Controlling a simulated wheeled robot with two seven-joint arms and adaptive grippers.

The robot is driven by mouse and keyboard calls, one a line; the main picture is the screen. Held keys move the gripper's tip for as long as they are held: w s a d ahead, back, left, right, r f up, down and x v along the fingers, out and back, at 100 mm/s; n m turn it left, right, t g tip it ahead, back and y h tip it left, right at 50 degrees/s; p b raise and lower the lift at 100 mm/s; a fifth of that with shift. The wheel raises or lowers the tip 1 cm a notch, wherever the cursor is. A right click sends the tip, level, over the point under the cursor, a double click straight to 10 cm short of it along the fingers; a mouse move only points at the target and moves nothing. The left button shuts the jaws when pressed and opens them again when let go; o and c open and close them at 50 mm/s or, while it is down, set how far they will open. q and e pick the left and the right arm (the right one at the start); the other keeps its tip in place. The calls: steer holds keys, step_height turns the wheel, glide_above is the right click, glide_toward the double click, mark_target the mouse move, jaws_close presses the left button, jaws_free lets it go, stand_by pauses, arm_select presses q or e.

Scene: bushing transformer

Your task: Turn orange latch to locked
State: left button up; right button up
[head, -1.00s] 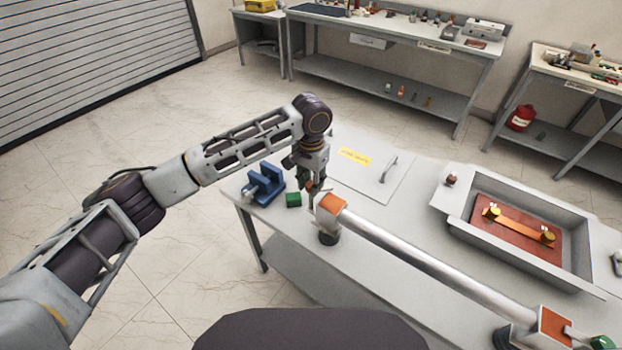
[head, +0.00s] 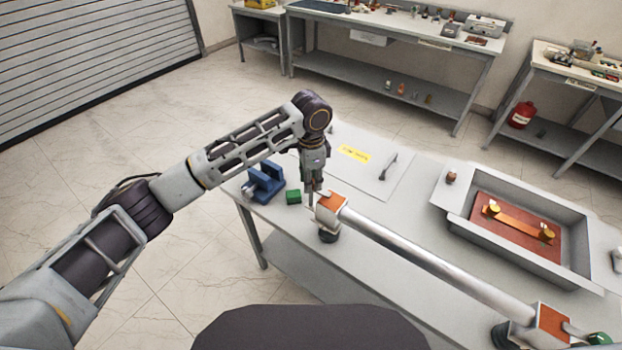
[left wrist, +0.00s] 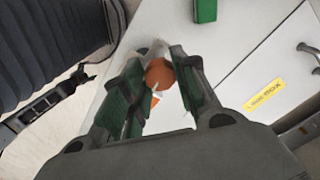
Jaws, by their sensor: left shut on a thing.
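An orange-topped block (head: 332,203) sits at the near-left end of a long grey tube (head: 430,256) on the table. My left gripper (head: 312,197) points down at the left side of this block. In the left wrist view, the green-padded fingers (left wrist: 160,82) are shut on a rounded orange piece (left wrist: 160,73), which I take for the orange latch. A small orange and white tip shows just below it. The fingers hide much of the piece, so I cannot read its locked or unlocked position. My right gripper is not in view.
A blue vise-like fixture (head: 265,184) and a green block (head: 293,196) stand left of my gripper. A grey panel with a yellow label (head: 355,153) and a handle lies behind. A grey open box (head: 451,210) holding a red plate stands at right.

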arm_select(q)
steer(key=shift+m, duration=0.6)
steer(key=o, duration=1)
steer(key=shift+o, duration=0.2)
step_height(320, 180, up, 12)
stand_by(0.8)
